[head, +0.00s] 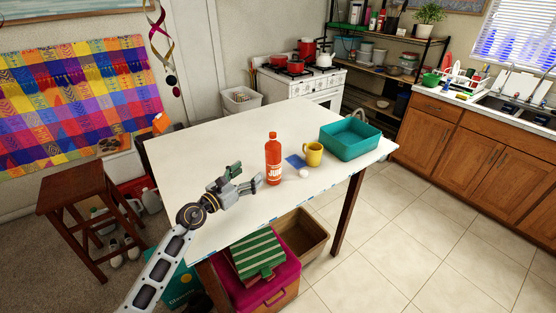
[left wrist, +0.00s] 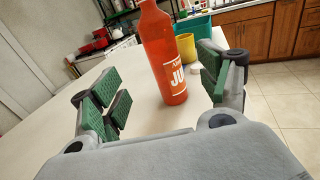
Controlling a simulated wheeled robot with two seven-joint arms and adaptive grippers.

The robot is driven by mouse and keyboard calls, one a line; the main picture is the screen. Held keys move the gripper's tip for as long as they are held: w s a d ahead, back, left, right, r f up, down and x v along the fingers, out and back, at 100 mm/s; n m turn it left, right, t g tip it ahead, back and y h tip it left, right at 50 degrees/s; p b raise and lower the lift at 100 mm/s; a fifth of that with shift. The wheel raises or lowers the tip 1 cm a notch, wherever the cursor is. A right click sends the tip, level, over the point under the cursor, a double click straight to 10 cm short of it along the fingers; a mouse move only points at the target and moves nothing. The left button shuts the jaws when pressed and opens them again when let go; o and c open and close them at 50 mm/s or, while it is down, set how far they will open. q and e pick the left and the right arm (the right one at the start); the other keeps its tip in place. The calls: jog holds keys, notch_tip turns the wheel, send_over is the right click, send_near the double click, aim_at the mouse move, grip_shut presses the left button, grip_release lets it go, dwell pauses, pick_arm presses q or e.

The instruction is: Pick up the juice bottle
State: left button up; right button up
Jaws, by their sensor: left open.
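The juice bottle (head: 273,160) is red-orange with white lettering and stands upright on the white table (head: 200,150). My left gripper (head: 248,178) is open, just left of the bottle in the head view, with its fingers pointing toward it. In the left wrist view the bottle (left wrist: 163,55) stands ahead of and between the two green-padded fingers (left wrist: 160,92), nearer the right finger. Nothing is held. My right gripper is in neither view.
A wooden stool (head: 75,190) stands left of the table. The table's left part is clear.

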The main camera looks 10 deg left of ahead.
aim_at(268, 159)
pick_arm(q)
jog(key=shift+p+x, duration=0.4)
jog(key=shift+x, duration=3.9)
jog(key=shift+d+r, duration=0.1)
